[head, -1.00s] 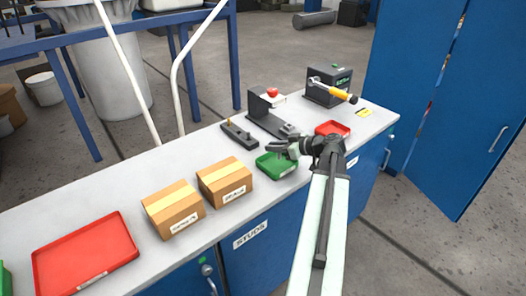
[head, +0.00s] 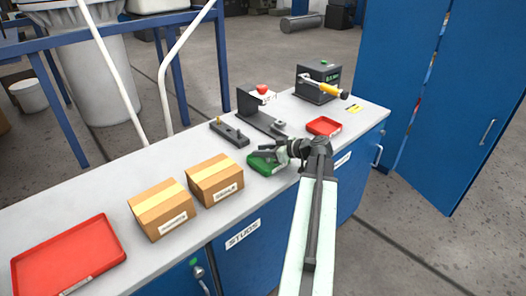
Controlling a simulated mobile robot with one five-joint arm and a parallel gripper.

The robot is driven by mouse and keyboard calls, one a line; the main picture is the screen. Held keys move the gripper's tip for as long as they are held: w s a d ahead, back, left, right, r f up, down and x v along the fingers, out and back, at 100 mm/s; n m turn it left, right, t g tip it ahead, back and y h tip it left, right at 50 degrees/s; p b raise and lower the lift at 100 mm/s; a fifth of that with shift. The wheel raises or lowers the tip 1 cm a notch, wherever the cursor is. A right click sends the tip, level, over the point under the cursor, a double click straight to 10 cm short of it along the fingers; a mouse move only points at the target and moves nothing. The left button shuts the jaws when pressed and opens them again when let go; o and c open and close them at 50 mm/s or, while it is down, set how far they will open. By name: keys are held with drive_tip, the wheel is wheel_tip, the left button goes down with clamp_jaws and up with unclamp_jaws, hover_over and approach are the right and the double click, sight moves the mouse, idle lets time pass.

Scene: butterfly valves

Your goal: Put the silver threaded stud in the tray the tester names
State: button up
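My gripper (head: 268,154) hangs low over the small green tray (head: 264,168) and hides part of it. Whether its fingers are open or shut is too small to tell. I cannot make out the silver threaded stud; it may be hidden by the gripper or too small to see. The tester is likely the dark box (head: 312,90) at the back right, with a small green display (head: 331,78) that I cannot read. A small red tray (head: 324,126) lies in front of it. A large red tray (head: 68,258) lies at the near left and looks empty.
Two labelled cardboard boxes (head: 164,208) stand left of the green tray. A dark block with pegs (head: 229,133) and a black stand with a red knob (head: 262,88) lie behind it. A yellow-handled tool (head: 330,90) is at the dark box. A blue cabinet (head: 430,100) stands right.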

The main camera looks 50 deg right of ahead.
drive_tip(key=shift+d, duration=0.1)
drive_tip(key=shift+r, duration=0.25)
drive_tip(key=p+v, duration=0.5)
drive_tip(key=v, duration=0.7)
